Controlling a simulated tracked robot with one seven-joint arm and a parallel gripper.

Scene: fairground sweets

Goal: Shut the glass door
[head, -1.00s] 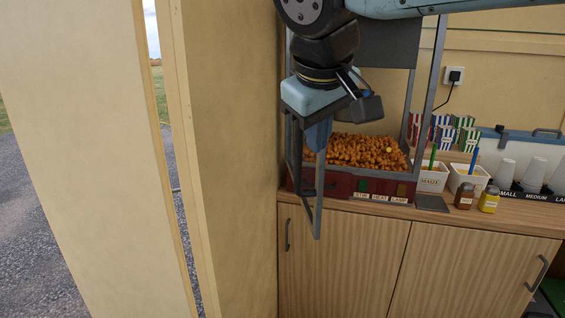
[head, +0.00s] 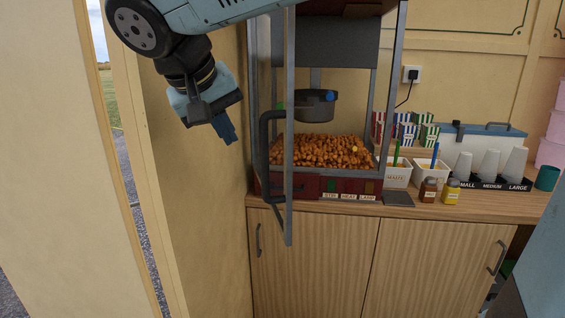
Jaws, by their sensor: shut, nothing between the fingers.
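The glass door (head: 289,170) of the popcorn machine stands open, swung out from the left side of the cabinet past the counter's front edge. Its grey frame shows edge-on, and the glass itself is hard to see. A dark bar handle (head: 265,150) is on its left face. My gripper (head: 230,137) is shut and empty, pointing down, to the left of the door and its handle in the picture. A gap shows between them. The machine (head: 320,187) has a red base and holds a heap of popcorn (head: 325,152) under a dark kettle (head: 308,103).
A beige wall (head: 190,200) stands close on the left. Cupboard doors (head: 310,270) are below.

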